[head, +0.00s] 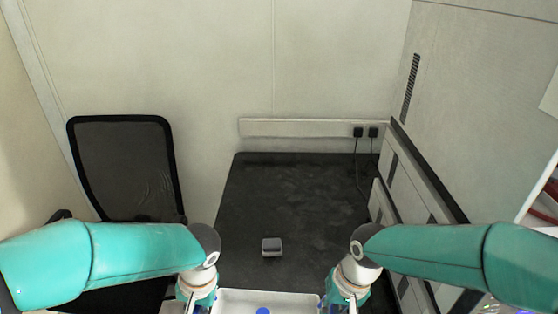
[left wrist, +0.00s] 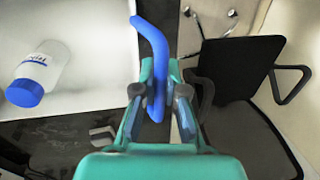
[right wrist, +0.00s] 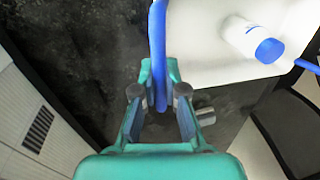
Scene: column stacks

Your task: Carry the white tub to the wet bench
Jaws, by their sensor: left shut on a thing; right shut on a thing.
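The white tub (head: 236,300) shows at the bottom middle of the head view, cut off by the frame edge. It also fills parts of the left wrist view (left wrist: 103,80) and the right wrist view (right wrist: 195,60). My left gripper (left wrist: 158,98) is shut on one blue handle (left wrist: 155,45) of the tub. My right gripper (right wrist: 160,98) is shut on the other blue handle (right wrist: 157,40). A white bottle with a blue cap (left wrist: 25,92) lies inside the tub. I cannot tell which surface is the wet bench.
A dark table top (head: 300,200) stands ahead, mostly bare, with a small grey block (head: 271,247) on it. A black mesh chair (head: 125,165) stands at the left. Two black plugs (head: 365,132) with a cable sit at the wall. Pale panels (head: 385,205) edge the right.

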